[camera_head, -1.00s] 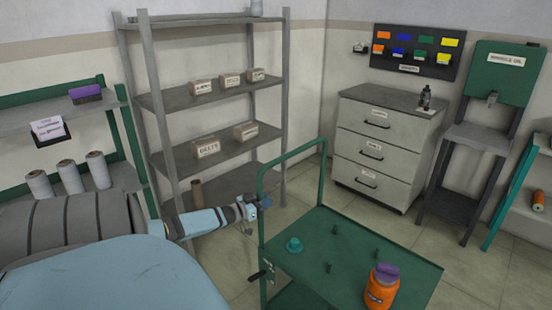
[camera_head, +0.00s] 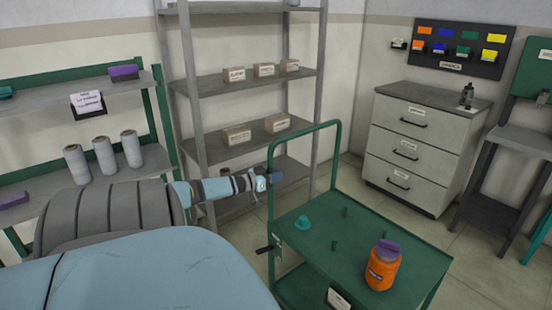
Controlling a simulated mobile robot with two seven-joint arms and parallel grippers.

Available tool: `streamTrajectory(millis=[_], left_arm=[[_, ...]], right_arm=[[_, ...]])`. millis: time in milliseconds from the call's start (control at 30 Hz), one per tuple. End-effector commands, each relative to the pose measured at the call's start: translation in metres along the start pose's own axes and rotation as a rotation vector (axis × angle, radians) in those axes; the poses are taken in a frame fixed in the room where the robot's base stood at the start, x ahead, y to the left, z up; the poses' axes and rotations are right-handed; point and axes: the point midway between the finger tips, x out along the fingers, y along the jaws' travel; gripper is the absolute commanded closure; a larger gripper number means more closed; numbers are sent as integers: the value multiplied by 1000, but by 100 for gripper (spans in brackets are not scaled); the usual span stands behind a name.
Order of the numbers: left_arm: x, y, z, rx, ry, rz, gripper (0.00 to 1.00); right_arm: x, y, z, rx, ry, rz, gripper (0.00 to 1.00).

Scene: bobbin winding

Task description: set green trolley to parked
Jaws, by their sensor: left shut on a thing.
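The green trolley (camera_head: 312,262) stands at the lower right of centre, with a tall tube handle (camera_head: 337,158) at its left end. A black lever (camera_head: 265,249) sticks out below the handle's near post. My right gripper is not in view. The trolley's wheels are hidden.
A grey shelf rack (camera_head: 255,83) with labelled boxes stands behind the trolley. A drawer cabinet (camera_head: 420,142) stands at the back right. A green-framed shelf (camera_head: 100,185) with several grey cones is at left. Bare floor (camera_head: 480,270) lies right of the trolley.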

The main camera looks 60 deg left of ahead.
Motion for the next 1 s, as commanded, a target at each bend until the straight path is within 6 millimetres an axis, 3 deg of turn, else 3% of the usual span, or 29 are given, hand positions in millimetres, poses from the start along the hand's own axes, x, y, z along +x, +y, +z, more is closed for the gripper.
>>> streamTrajectory(millis=[100, 133, 233, 667, 1000], left_arm=[[-1, -4, -2, 4, -2, -9, 100], [-1, -4, -2, 4, -2, -9, 70], [-1, -4, -2, 4, -1, -9, 49], [-10, -2, -2, 1, -2, -6, 49], [-66, -2, -3, 2, -5, -6, 49]], right_arm=[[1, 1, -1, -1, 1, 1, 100], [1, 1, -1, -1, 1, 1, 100], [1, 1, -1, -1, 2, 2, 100], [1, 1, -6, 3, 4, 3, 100], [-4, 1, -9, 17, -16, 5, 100]])
